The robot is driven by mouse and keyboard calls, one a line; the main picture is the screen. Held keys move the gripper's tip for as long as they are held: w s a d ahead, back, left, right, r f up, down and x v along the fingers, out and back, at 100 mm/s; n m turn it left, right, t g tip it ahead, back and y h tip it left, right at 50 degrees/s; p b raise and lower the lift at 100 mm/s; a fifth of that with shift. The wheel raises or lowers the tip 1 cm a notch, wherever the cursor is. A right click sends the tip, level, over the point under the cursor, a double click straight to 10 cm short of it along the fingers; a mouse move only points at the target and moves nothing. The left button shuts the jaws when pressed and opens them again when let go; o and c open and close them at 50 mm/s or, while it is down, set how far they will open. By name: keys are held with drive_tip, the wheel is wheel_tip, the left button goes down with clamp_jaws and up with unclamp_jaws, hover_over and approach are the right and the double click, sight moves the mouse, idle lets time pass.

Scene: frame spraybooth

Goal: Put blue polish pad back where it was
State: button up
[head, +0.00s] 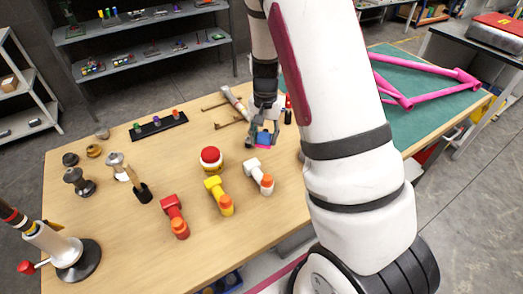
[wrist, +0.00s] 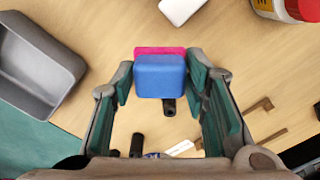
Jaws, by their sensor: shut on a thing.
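The blue polish pad (wrist: 160,77) is a small rounded block between the fingertips of my gripper (wrist: 161,82) in the wrist view. My gripper is shut on it. A pink strip (wrist: 160,50) shows along the pad's far edge; I cannot tell whether it is part of the pad or a separate thing. In the head view the blue pad (head: 263,138) shows between the fingers of my gripper (head: 262,138), low over the wooden table, with pink just below it. I cannot tell whether the pad touches the table.
A grey open tray (wrist: 38,62) lies left in the wrist view. In the head view, a red-topped container (head: 211,158) and red (head: 174,216), yellow (head: 219,196) and white (head: 259,177) tools stand nearby. A pink frame (head: 425,75) lies on the green mat at right.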

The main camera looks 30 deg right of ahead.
sight(264, 135)
wheel_tip(264, 135, down, 7)
drive_tip(key=shift+f+p, duration=0.1)
drive_tip(key=shift+p, duration=0.2)
drive_tip(key=o, duration=1)
drive_tip(key=shift+r, duration=0.2)
wheel_tip(264, 135, up, 12)
drive_tip(key=shift+b, duration=0.55)
drive_tip(key=s+a+r+n+t, duration=0.1)
drive_tip(key=s+a+r+n, duration=0.15)
drive_tip(key=a+r, duration=0.45)
drive_tip(key=s+a+r+n+t, duration=0.2)
drive_tip(key=s+a+r+n, duration=0.1)
drive_tip(key=s+r, duration=0.4)
drive_tip(key=s+a+r+n+t, duration=0.2)
drive_tip(key=s+r, duration=0.6)
drive_tip(key=s, duration=0.4)
drive_tip(key=shift+s+a+n, duration=0.3)
drive_tip(key=shift+a+n, duration=0.35)
drive_tip(key=shift+n, duration=0.1)
